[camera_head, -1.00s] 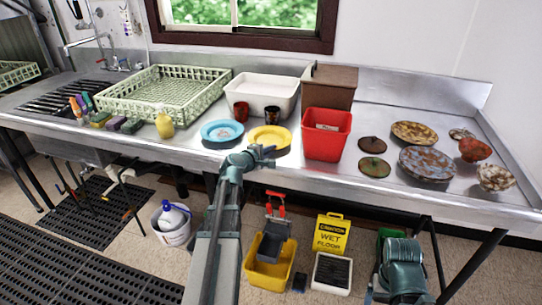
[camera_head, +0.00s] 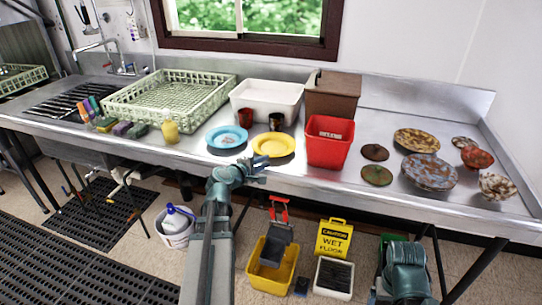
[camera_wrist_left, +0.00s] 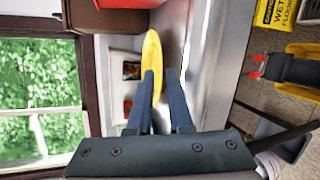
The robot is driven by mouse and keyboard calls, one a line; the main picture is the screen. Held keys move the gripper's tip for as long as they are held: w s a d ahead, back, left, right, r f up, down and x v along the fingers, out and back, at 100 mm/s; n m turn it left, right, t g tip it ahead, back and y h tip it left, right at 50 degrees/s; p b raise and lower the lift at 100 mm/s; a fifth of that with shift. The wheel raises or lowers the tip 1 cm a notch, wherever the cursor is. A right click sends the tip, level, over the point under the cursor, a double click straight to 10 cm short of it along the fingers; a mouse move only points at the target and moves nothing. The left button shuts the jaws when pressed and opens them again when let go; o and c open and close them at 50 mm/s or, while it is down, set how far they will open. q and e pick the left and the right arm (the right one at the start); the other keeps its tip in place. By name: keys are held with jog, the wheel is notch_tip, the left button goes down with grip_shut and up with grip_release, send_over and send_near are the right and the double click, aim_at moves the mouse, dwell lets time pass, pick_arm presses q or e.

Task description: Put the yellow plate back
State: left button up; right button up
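The yellow plate (camera_head: 273,144) lies on the steel counter near its front edge, just right of the blue plate (camera_head: 226,137). My left gripper (camera_head: 258,164) is at the counter's front edge, just in front of the yellow plate and pointing toward it. In the left wrist view the yellow plate (camera_wrist_left: 152,52) appears nearly edge-on, beyond and partly between my finger tips (camera_wrist_left: 160,72). The fingers are apart with a gap between them. Part of the plate is hidden behind the left-hand finger, and contact cannot be told.
A dark mug (camera_head: 276,121) and a red mug (camera_head: 245,117) stand behind the plates. A red bin (camera_head: 328,150) stands close on the right. A white tub (camera_head: 265,97) and a green dish rack (camera_head: 168,112) are behind. Patterned dishes (camera_head: 428,171) lie farther right.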

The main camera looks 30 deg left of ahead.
pick_arm(q)
jog(key=shift+p+v, duration=0.4)
jog(key=shift+v, duration=1.75)
jog(key=s+d+f+m+g+h, duration=0.15)
jog(key=d+f+m+g, duration=0.35)
jog(key=d, duration=0.7)
jog(key=d+f+m+g+h, duration=0.35)
jog(key=d+m, duration=0.35)
jog(key=d, duration=0.6)
jog(key=s+d+f+m+g+y, duration=0.3)
jog(key=s+d+m, duration=0.3)
jog(key=s, duration=0.1)
jog(key=s+d+f+m+g+y, duration=0.3)
jog(key=s+d+m, duration=0.3)
jog(key=s, duration=0.1)
jog(key=shift+s+d+f+y, duration=0.2)
jog(key=shift+s+f+y, duration=0.1)
jog(key=shift+f, duration=0.1)
jog(key=shift+w, duration=0.1)
